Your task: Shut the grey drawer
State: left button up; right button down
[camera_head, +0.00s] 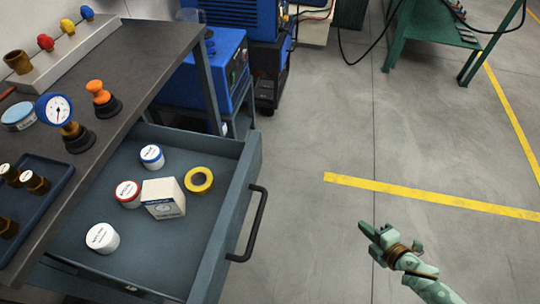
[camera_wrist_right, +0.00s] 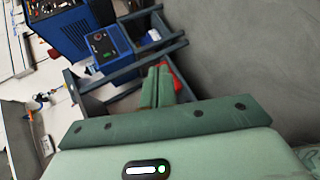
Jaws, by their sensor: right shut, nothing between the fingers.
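The grey drawer (camera_head: 222,225) is pulled out from under the dark workbench (camera_head: 130,55) at the left of the head view. Its black bar handle (camera_head: 254,224) is on the front panel, facing right. Inside lie several white tubs, a small white box (camera_head: 163,198) and a yellow tape roll (camera_head: 199,180). My green right gripper (camera_head: 363,227) is over the floor to the right of the handle, clearly apart from it, its fingers pointing left. Its fingers (camera_wrist_right: 157,84) also show in the right wrist view, shut and empty. My left gripper is not in view.
A blue machine (camera_head: 215,75) on a grey stand is behind the drawer. A gauge (camera_head: 57,110), an orange-topped fitting (camera_head: 100,97) and a dark tray (camera_head: 58,183) sit on the bench. The floor (camera_head: 320,130) right of the drawer is clear, with yellow lines.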

aim_at(256, 168)
jog(key=w+a+r+n+y, duration=0.2)
jog(key=w+r+n, duration=0.1)
jog(key=r+n, duration=0.15)
jog(key=w+a+r+n+y, duration=0.3)
jog(key=r+n, duration=0.1)
jog(key=r, duration=0.2)
jog(key=s+a+r+n+g+y, duration=0.25)
jog(key=a+r+n+y, duration=0.2)
jog(key=r+n, duration=0.45)
jog(key=s+a+r+n+g+y, duration=0.2)
jog(key=a+r+n+g+y, duration=0.25)
jog(key=n, duration=0.65)
jog(key=shift+t+h, duration=0.4)
jog(key=shift+h, duration=0.3)
jog(key=x, duration=0.4)
jog(key=r+b+x, duration=0.1)
jog(key=x, duration=0.9)
jog(key=shift+s+a+r, duration=0.1)
jog(key=shift+s+r, duration=0.05)
jog(key=shift+r, duration=0.2)
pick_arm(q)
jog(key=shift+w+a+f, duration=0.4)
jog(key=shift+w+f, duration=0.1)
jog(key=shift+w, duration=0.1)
